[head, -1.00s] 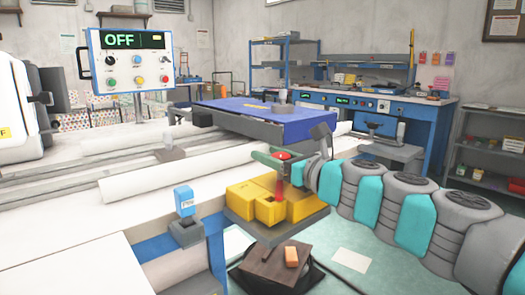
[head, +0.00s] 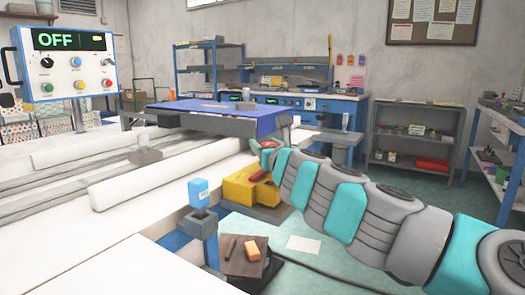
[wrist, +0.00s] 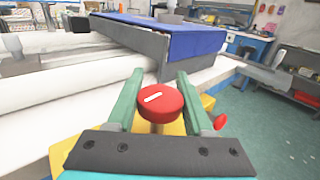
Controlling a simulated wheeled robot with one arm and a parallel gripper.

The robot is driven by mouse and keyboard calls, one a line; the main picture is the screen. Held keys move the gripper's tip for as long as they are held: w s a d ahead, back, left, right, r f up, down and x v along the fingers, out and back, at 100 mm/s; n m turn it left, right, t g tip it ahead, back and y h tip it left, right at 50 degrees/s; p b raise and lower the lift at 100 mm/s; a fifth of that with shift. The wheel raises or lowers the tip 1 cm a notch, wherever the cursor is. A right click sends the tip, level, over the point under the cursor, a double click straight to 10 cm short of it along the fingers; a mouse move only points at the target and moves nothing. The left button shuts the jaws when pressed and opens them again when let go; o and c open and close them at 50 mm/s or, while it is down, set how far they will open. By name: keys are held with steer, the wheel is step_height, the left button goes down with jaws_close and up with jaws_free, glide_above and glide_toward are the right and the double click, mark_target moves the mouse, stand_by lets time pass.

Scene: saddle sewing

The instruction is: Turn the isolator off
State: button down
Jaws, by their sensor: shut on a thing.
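The isolator is a yellow box (head: 240,188) low beside the end of the white machine table. It shows as yellow edges in the wrist view (wrist: 207,102). A round red knob (wrist: 160,103) with a short white line across its top stands above the yellow. My gripper (wrist: 159,92) has its two green fingers on either side of the red knob and is shut on it. In the head view my gripper (head: 266,152) is above the box, and my arm hides its right part. A smaller red button (wrist: 219,122) sits just right of the right finger.
A control panel (head: 70,65) at the left reads OFF. A blue-topped carriage (head: 215,115) lies across the table close beyond my gripper. A dark stool-like top (head: 238,262) carries an orange block (head: 252,254).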

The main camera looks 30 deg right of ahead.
steer(key=shift+d+r+m+h+b, duration=0.2)
steer(key=shift+m+h+b, duration=0.2)
steer(key=shift+h, duration=0.3)
steer(key=shift+c, duration=1.4)
jaws_free()
steer(key=shift+f, duration=0.1)
steer(key=b+v, duration=0.1)
steer(key=v, duration=0.7)
steer(key=shift+w+a, duration=0.1)
